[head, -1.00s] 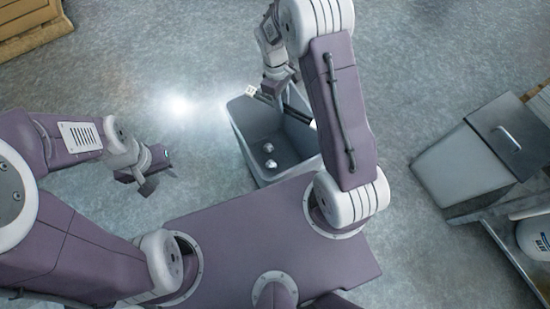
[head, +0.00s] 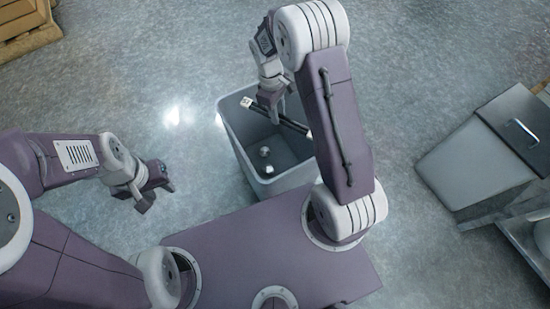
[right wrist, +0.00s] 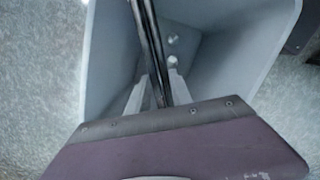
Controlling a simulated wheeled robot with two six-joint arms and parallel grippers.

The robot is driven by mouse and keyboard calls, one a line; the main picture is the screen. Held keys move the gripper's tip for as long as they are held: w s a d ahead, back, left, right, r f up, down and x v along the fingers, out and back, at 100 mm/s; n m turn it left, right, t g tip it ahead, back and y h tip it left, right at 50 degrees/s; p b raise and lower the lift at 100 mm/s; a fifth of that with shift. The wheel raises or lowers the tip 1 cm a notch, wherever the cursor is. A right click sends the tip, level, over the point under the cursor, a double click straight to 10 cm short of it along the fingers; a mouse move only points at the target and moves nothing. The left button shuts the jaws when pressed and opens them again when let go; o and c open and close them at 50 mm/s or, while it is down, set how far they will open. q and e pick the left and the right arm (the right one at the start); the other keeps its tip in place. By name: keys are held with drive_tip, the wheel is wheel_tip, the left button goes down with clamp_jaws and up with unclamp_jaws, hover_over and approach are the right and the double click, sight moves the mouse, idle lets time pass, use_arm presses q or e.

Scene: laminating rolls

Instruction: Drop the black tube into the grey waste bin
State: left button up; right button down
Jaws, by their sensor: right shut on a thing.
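The black tube (head: 292,125) has a pale piece at its left end. My right gripper (head: 271,110) is shut on it and holds it over the mouth of the grey waste bin (head: 287,159). In the right wrist view the tube (right wrist: 148,35) runs up between the two fingers of the gripper (right wrist: 158,90), with the open bin (right wrist: 112,60) below. The tube's right end is partly hidden by my right arm. My left gripper (head: 152,188) is empty and looks open, left of the bin.
Small pale round things (head: 265,152) lie inside the bin. A grey lidded box (head: 475,155) stands at the right, and a wooden pallet or crate (head: 25,25) is at the top left. The floor left of the bin is clear.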

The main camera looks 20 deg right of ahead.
drive_tip(key=c, duration=1.1)
unclamp_jaws()
drive_tip(key=r+p, duration=0.2)
drive_tip(key=r, duration=0.1)
drive_tip(key=r+p, duration=0.1)
drive_tip(key=r, duration=0.2)
drive_tip(key=w+a+r+p, duration=0.1)
drive_tip(key=r+p, duration=0.1)
drive_tip(key=r, duration=0.1)
drive_tip(key=shift+p, duration=0.35)
